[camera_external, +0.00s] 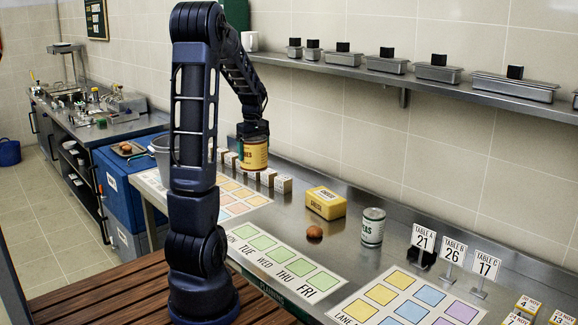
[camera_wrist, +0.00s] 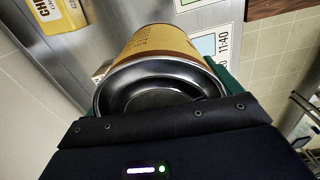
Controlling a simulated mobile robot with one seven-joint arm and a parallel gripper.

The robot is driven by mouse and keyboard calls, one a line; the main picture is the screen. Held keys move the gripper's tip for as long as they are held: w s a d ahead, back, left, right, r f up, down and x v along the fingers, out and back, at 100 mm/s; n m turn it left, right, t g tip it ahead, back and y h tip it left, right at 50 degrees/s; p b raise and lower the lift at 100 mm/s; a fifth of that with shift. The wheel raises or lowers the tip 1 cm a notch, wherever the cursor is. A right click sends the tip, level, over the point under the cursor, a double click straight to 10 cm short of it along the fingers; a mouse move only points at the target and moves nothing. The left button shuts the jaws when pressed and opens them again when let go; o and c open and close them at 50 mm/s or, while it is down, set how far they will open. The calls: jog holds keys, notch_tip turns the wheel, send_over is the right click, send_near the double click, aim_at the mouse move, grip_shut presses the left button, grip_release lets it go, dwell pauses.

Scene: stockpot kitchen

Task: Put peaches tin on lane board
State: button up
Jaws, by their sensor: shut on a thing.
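The peaches tin (camera_external: 254,155), with a yellow label, hangs upright from my gripper (camera_external: 253,139), above the far-left part of the steel counter. My gripper is shut on its upper part. In the wrist view the tin (camera_wrist: 160,42) fills the middle, its dark metal end facing the camera, with a green finger (camera_wrist: 228,78) at its right side. The lane board (camera_external: 391,311), white with yellow, blue and purple squares, lies flat at the counter's front right, well away from the tin. Its lower part is cut off by the picture edge.
A peas tin (camera_external: 372,228), a yellow box (camera_external: 326,203) and a brown round item (camera_external: 314,233) stand between my gripper and the lane board. Table signs (camera_external: 424,240) stand behind the board. A weekday board (camera_external: 282,262) lies at the front. A shelf (camera_external: 400,76) runs along the wall.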

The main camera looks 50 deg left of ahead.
jog(key=shift+r, duration=0.3)
jog(key=w+d+m, duration=0.2)
jog(key=w+d, duration=0.3)
jog(key=d, duration=0.4)
jog(key=w+d+m, duration=0.3)
jog(key=w+d, duration=0.3)
jog(key=d, duration=0.3)
jog(key=w+d+m, duration=0.2)
jog(key=d+m, duration=0.5)
jog(key=d, duration=2.4)
jog(key=s+d+m, duration=0.2)
jog(key=s+d, duration=0.3)
jog(key=d, duration=0.5)
jog(key=s+d+m, duration=0.3)
jog(key=s+d, duration=0.2)
jog(key=d, duration=0.5)
jog(key=s+d+m, duration=0.2)
jog(key=s+d, duration=0.4)
jog(key=d, duration=0.4)
jog(key=f, duration=1.9)
jog(key=shift+w+a+f, duration=0.2)
jog(key=shift+a+f, duration=0.1)
jog(key=shift+f, duration=0.1)
jog(key=shift+f, duration=0.1)
